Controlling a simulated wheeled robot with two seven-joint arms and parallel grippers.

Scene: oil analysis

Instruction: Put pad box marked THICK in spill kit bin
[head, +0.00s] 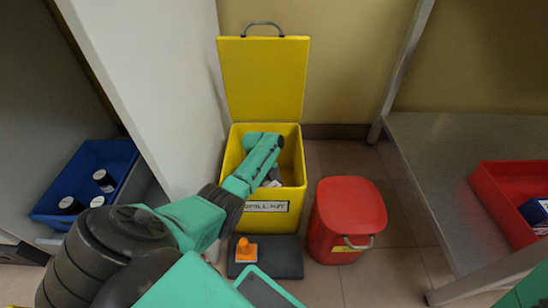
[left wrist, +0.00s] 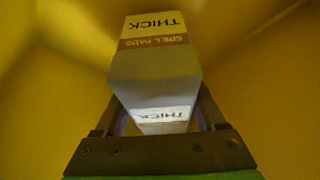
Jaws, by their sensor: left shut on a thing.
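The pad box marked THICK (left wrist: 155,65) is grey and white with a brown "SPILL PADS" band in the left wrist view. My left gripper (left wrist: 160,120) is shut on it, with a finger on each side. Yellow walls surround the box in that view. In the head view, the yellow spill kit bin (head: 238,165) stands with its lid up, and my left arm reaches down into it. My left gripper (head: 270,182) is inside the bin opening, mostly hidden by the arm. Whether the box touches the bin floor cannot be told. My right gripper is out of view.
A red lidded bin (head: 347,210) stands right of the yellow bin. A dark mat (head: 285,260) with an orange object (head: 246,250) lies in front. A blue tray (head: 118,152) with several jars is at left. A red tray (head: 490,195) sits on the bench at right.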

